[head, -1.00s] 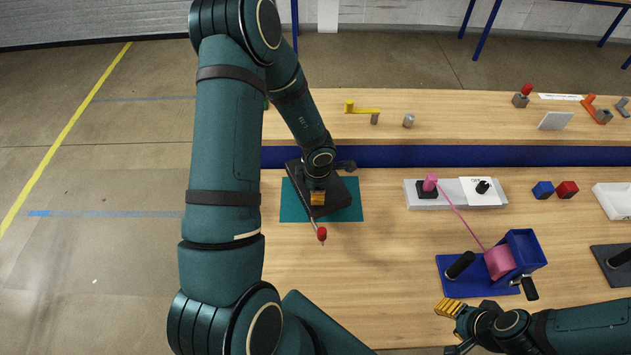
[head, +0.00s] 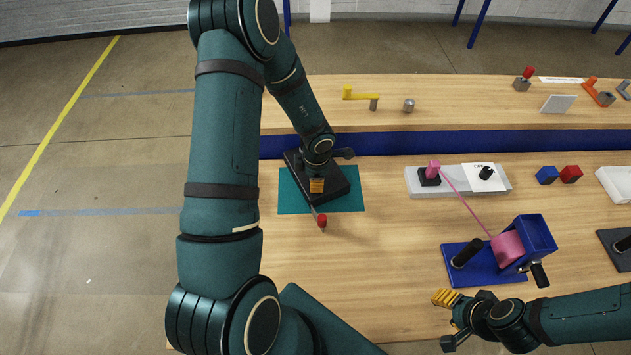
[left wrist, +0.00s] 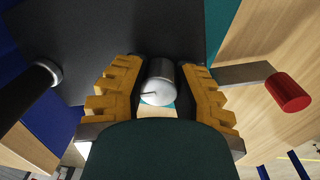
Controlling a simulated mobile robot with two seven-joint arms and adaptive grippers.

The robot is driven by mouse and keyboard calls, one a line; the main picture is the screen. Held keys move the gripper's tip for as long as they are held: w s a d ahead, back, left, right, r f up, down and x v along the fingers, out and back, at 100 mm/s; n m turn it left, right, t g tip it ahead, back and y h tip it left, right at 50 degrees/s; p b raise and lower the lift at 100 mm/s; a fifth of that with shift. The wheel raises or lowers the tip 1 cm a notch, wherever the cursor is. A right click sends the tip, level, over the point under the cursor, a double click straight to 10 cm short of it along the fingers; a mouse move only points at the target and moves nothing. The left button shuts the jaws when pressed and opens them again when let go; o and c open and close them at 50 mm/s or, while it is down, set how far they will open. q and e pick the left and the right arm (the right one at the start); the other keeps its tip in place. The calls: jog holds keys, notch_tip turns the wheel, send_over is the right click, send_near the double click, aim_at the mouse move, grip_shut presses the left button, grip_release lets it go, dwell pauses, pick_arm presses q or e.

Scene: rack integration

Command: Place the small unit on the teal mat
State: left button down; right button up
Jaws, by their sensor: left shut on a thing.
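The small unit is a flat black box (head: 337,184) with a grey crank arm and a red knob (head: 321,221). It is turned askew over the teal mat (head: 352,204), and a corner reaches past the mat's back edge. I cannot tell whether its underside touches the mat. My left gripper (head: 316,187) is over the unit, shut on its silver cylindrical hub (left wrist: 158,84). The black box (left wrist: 110,30) fills the top of the left wrist view. My right gripper (head: 446,298) is low at the right, apart from the unit; its finger gap is hidden.
A blue winch-like fixture (head: 484,263) with a pink spool stands near my right gripper. A pink line runs from it to a grey plate (head: 455,188). Blue (head: 546,175) and red (head: 571,174) cubes lie right. A blue rail (head: 385,144) runs behind the mat. Bare wood lies right of the mat.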

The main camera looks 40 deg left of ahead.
pick_arm(q)
jog(key=shift+s+d, duration=0.1)
pick_arm(e)
jog(key=shift+s+d+r, duration=0.1)
pick_arm(q)
jog(key=c, duration=0.8)
grip_release()
jog(key=shift+f, duration=0.1)
jog(key=shift+c, duration=0.2)
